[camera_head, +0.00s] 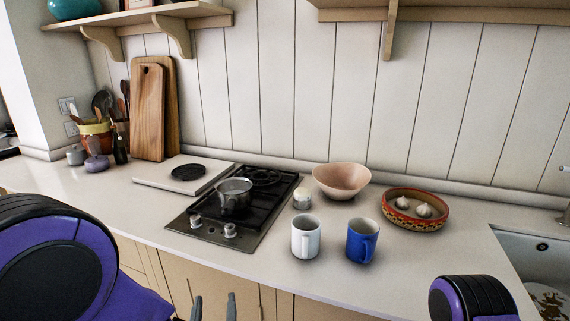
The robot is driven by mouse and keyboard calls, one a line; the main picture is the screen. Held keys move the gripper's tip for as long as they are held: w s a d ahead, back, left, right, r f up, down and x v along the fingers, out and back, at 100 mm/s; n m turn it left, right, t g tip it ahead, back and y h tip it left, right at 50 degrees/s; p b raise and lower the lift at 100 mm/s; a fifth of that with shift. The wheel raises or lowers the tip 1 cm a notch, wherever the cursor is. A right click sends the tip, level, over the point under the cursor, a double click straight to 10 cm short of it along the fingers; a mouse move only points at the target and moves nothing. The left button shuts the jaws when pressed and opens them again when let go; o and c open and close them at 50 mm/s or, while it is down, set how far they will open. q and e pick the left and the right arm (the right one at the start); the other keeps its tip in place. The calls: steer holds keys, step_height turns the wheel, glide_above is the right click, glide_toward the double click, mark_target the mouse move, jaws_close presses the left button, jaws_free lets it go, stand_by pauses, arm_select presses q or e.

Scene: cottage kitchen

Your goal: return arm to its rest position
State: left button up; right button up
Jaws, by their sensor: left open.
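My left gripper (214,307) shows only as two grey fingertips at the bottom edge, in front of the cabinet doors and below the counter's front edge. The fingertips are apart with nothing visible between them. Part of my left arm, purple and black, fills the lower left. Part of my right arm, also purple and black, shows at the lower right. My right gripper is out of the picture.
On the counter (400,288) stand a white mug (305,240), a blue mug (358,243), a pink bowl (341,182) and a patterned dish (398,219) with garlic. A pot (234,196) sits on the stove (190,237). A sink (520,250) is at right.

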arm_select(q)
steer(key=s+a+f+n+g+h, duration=0.15)
steer(key=s+a+f+g, duration=0.25)
steer(key=f, duration=0.5)
steer(key=s+a+f+n+g, duration=0.2)
steer(key=s+a+f+g, duration=0.15)
steer(key=f, duration=0.65)
steer(key=s+a+f+g+y, duration=0.1)
steer(key=s+a+f+g, duration=0.2)
steer(key=s+f, duration=0.3)
steer(key=s+a+f+n+g+y, duration=0.1)
steer(key=s+a+f+g, duration=0.3)
steer(key=s, duration=0.8)
steer(key=shift+s+a+f, duration=0.35)
steer(key=shift+a+f, duration=0.45)
steer(key=shift+f, duration=0.15)
steer(key=shift+n, duration=0.25)
steer(key=shift+c, duration=0.2)
